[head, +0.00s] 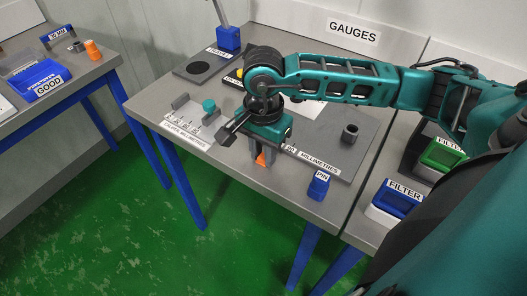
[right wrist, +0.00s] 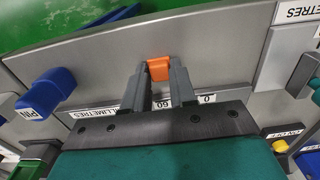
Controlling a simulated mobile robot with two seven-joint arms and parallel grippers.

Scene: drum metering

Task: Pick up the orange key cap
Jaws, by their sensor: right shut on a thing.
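The orange key cap (head: 261,160) shows low between the fingers of my right gripper (head: 262,158) in the head view, near the front edge of the gauges table. In the right wrist view the orange cap (right wrist: 158,69) sits between the two grey fingertips of the right gripper (right wrist: 159,75). The right gripper is shut on it. The cap's underside is hidden, so I cannot tell whether it touches the table. My left gripper is not in view.
A blue PIN block (head: 319,184) stands to the right on the gauges table (head: 310,205). A teal knob (head: 209,105) on a scale plate is to the left. A dark grey ring (head: 350,133) stands at the right. FILTER bins (head: 397,198) are further right.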

